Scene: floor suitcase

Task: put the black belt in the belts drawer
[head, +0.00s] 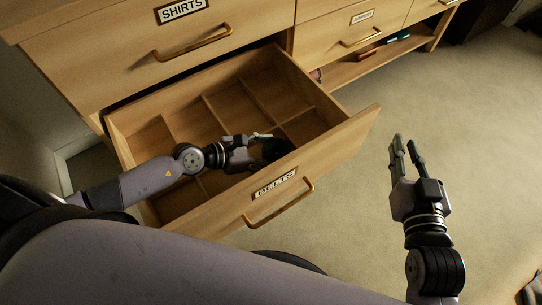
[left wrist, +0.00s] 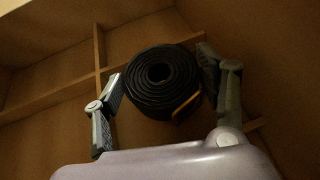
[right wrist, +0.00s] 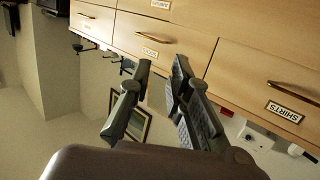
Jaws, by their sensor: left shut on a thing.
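The black belt (left wrist: 150,92) is a tight coil with a small gold buckle part at its lower right in the left wrist view. My left gripper (left wrist: 162,68) is shut on it, one finger on each side. In the head view, the left gripper (head: 260,142) reaches inside the open belts drawer (head: 338,142), and the coil (head: 275,149) shows dark near the front wall. I cannot tell whether the coil touches the drawer floor. My right gripper (head: 405,146) is open and empty, outside the drawer to the right.
The belts drawer has wooden dividers (head: 221,113), and its other visible compartments look empty. The closed shirts drawer (head: 150,45) is above it. An open shelf (head: 365,65) holding small items is to the right. Carpet (head: 470,120) is clear around the right gripper.

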